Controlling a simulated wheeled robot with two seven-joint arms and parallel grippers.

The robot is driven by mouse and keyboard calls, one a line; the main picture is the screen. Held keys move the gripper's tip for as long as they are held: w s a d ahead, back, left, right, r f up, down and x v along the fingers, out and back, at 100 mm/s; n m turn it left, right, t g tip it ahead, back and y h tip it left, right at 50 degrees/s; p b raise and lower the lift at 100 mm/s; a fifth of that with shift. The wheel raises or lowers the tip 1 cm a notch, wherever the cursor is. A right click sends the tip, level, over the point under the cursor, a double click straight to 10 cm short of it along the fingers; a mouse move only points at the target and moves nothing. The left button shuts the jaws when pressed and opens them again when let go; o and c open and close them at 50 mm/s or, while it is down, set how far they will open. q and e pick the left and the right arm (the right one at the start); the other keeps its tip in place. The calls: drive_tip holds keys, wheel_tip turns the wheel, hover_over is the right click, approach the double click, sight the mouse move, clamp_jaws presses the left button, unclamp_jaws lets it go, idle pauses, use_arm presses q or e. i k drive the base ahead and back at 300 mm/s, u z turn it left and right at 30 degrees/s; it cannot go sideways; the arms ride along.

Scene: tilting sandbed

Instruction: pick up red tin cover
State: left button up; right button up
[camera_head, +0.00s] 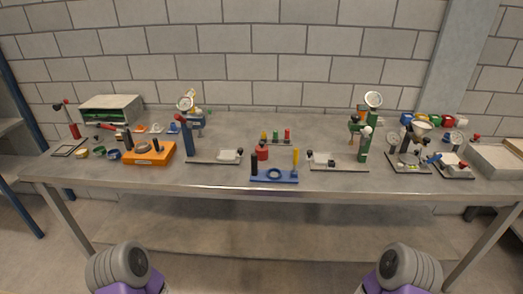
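A small red container (262,153) with a narrower top stands near the middle of the table, just behind a blue stand (274,176). It looks like the red tin, but it is too small to tell its cover from its body. Small red pieces also show in the coloured row at the back right (448,120); I cannot tell whether one is a cover. Only grey and purple links of my two arms show at the bottom edge, in front of the table. Neither gripper is in view.
The grey table (330,188) holds an orange block (150,153) at left, a green-grey box (112,110) at back left, and green upright devices (365,143) at right. A pale tray (495,158) sits at the far right. The back centre is mostly clear.

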sight(262, 149)
drive_tip(key=k, duration=0.6)
drive_tip(key=u, duration=0.85)
drive_tip(key=i, duration=1.15)
drive_tip(key=z, duration=0.25)
